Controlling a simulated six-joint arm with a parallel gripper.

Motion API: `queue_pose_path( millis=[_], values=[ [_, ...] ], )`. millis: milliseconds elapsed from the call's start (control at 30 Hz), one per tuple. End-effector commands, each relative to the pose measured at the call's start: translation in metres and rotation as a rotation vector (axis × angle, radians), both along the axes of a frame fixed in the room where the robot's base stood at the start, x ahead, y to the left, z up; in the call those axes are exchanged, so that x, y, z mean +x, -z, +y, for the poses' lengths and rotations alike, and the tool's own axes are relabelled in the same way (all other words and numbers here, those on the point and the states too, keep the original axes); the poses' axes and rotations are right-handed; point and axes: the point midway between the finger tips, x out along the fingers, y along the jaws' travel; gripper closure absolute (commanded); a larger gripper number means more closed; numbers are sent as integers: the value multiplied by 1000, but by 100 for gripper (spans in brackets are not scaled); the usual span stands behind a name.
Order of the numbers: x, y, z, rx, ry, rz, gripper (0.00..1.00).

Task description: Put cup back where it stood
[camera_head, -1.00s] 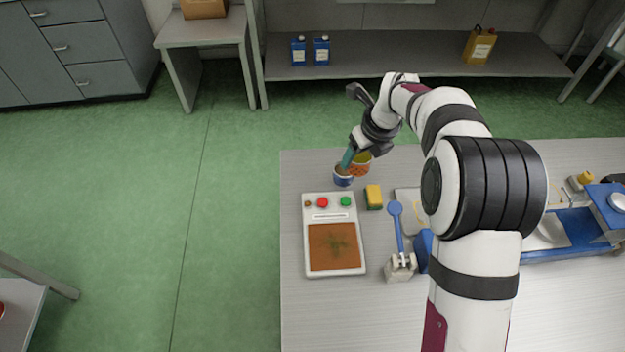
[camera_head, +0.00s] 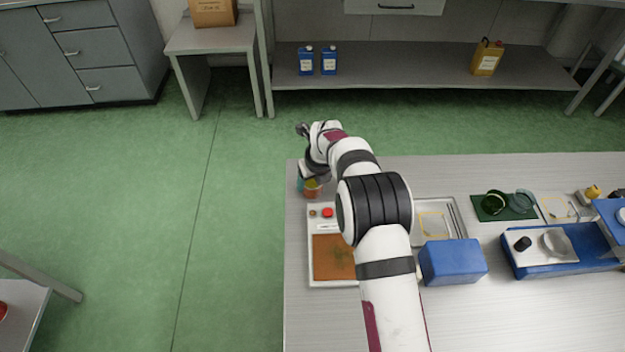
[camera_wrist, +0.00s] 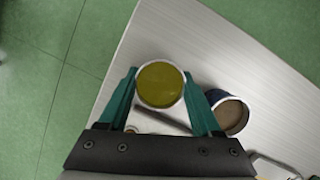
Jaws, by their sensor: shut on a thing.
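The cup (camera_wrist: 161,85), with a pale rim and yellow-green contents, sits between the teal fingers of my gripper (camera_wrist: 160,74), which is shut on it. In the head view the orange, yellow-topped cup (camera_head: 312,189) shows beneath my gripper (camera_head: 311,180) at the table's back left corner. It looks upright; I cannot tell whether its base touches the table. A blue cup with brown contents (camera_wrist: 229,116) stands just right of my right finger in the wrist view. In the head view my arm appears to hide it.
The pale table (camera_head: 298,300) has its left edge close by the cup. A white panel with buttons and a brown screen (camera_head: 333,258) lies in front. A blue box (camera_head: 452,262) and a tray (camera_head: 458,219) are to the right. Green floor lies left.

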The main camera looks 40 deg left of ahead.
Motion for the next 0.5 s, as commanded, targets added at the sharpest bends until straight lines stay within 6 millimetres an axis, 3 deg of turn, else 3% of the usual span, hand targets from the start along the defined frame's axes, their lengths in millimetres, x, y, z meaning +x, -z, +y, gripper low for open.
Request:
queue_pose_path(
  millis=[67,100,233,500],
  values=[
    [0,1,0,0,0,0,100],
    [0,1,0,0,0,0,29],
    [0,1,0,0,0,0,6],
    [0,1,0,0,0,0,5]
  ],
)
